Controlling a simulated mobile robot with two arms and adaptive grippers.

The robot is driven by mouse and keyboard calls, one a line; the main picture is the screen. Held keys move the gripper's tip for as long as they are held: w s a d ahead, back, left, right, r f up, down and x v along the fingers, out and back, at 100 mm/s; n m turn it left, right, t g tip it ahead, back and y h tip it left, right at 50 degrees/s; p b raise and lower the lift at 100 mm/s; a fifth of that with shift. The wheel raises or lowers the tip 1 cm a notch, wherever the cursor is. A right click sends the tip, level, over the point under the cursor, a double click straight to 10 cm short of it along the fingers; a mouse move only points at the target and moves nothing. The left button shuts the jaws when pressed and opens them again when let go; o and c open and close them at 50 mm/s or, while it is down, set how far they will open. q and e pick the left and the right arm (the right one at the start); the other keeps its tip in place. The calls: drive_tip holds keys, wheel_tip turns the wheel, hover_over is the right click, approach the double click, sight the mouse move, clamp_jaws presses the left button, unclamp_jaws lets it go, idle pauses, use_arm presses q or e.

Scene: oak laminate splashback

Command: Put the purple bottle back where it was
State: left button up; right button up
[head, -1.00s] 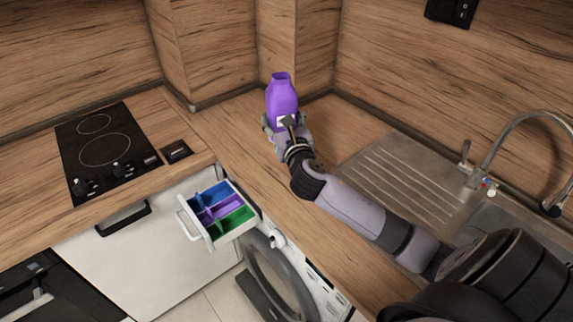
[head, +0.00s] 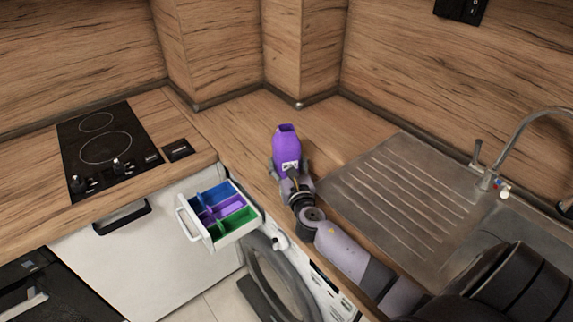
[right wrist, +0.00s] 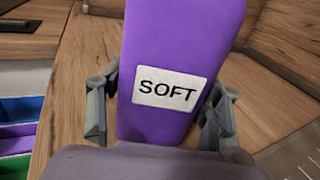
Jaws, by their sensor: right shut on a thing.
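The purple bottle (head: 286,146) is in my right gripper (head: 291,178), over the wooden counter between the corner and the drainboard. In the right wrist view the bottle (right wrist: 182,55) has a white label (right wrist: 170,88) reading "SOFT". The fingers of my right gripper (right wrist: 160,112) are on both sides of it, shut on it. In the head view the bottle leans slightly; whether its base touches the counter is hidden by the gripper. My left gripper is not in view.
An open detergent drawer (head: 236,241) with blue, purple and green compartments sticks out above the washing machine (head: 275,285). A metal drainboard (head: 395,200) and tap (head: 490,165) are at the right. A black hob (head: 105,145) is at the left. The corner counter (head: 250,118) is clear.

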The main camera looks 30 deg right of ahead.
drive_tip(key=shift+r, duration=0.15)
drive_tip(key=o, duration=1.3)
drive_tip(key=shift+f, duration=0.2)
drive_tip(key=o, duration=0.4)
drive_tip(key=shift+o, duration=0.2)
drive_tip(key=shift+r, duration=0.1)
drive_tip(key=shift+s, duration=0.2)
drive_tip(key=b+v, duration=0.1)
drive_tip(key=v, duration=1)
drive_tip(key=shift+s+a+r, duration=0.1)
drive_tip(key=shift+s+a, duration=0.05)
drive_tip(key=shift+s, duration=0.15)
